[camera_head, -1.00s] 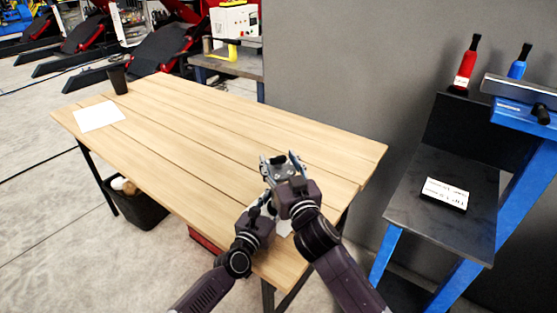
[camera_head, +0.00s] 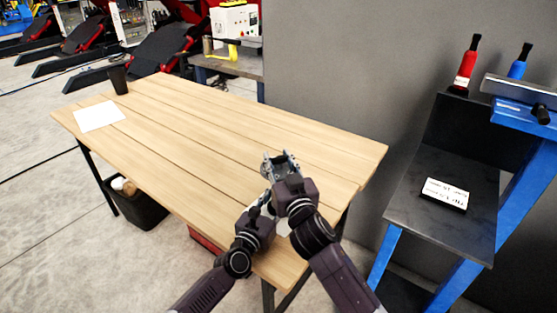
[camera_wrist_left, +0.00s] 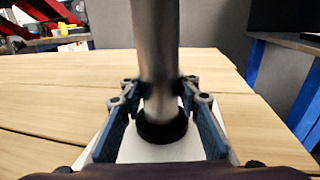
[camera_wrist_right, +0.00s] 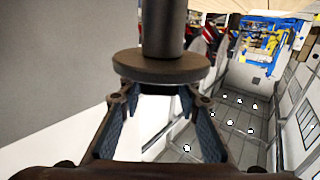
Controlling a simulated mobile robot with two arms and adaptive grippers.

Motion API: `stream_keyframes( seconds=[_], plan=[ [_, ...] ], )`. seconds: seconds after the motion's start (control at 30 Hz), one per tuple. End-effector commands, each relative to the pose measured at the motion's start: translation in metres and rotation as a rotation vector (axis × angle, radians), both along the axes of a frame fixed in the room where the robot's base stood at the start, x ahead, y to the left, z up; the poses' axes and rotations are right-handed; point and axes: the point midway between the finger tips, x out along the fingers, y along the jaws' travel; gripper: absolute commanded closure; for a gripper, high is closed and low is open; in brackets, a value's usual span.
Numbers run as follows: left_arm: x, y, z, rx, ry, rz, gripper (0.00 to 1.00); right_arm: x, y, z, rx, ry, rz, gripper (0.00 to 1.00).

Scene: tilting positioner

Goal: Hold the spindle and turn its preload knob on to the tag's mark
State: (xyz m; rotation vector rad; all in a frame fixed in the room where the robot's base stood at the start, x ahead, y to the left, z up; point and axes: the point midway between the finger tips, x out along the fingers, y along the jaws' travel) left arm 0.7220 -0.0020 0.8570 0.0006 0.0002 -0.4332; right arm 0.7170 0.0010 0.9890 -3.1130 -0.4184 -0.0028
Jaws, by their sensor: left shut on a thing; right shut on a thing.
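The spindle (camera_wrist_left: 157,50) is a grey metal cylinder standing on a white plate (camera_wrist_left: 135,150), with a dark collar at its foot. My left gripper (camera_wrist_left: 160,92) is shut on it low down, one finger on each side. In the right wrist view the spindle (camera_wrist_right: 163,28) ends in a broad round disc (camera_wrist_right: 160,68). My right gripper (camera_wrist_right: 160,95) is shut on the dark knob part (camera_wrist_right: 155,89) at this end, largely hidden by the fingers and disc. In the head view my right gripper (camera_head: 279,163) sits above my left gripper (camera_head: 262,203). No knob mark is readable.
A white card with dark print (camera_head: 446,193), too small to read, lies on the dark shelf (camera_head: 415,205) at right. The wooden table (camera_head: 190,135) is mostly clear, with a white sheet (camera_head: 99,116) and dark cup (camera_head: 118,79) far left. A grey wall stands behind.

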Motion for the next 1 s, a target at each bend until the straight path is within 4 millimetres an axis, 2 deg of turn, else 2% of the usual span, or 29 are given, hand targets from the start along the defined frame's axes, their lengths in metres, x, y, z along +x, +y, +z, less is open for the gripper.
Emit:
stream_keyframes(
  seconds=[0.33,0.7,0.73,0.87,1.0],
  plan=[
    [0.0002,0.0011,-0.0005,0.000,0.001,0.002,1.00,0.0001,-0.0009,0.0013,0.003,0.000,-0.106,0.94],
    [0.0002,0.0014,-0.0007,0.000,0.001,0.003,1.00,0.0002,-0.0024,0.0005,-0.001,0.001,-0.116,0.94],
    [0.0003,0.0015,-0.0007,0.000,0.001,0.003,1.00,0.0003,-0.0025,0.0005,-0.001,0.001,-0.116,0.66],
    [0.0002,0.0014,-0.0007,0.000,0.001,0.002,1.00,0.0002,-0.0021,0.0002,-0.001,0.002,-0.116,0.52],
    [0.0002,0.0012,-0.0007,0.000,0.001,0.002,1.00,-0.0001,-0.0017,0.0000,-0.001,0.002,-0.115,0.51]
  ],
)
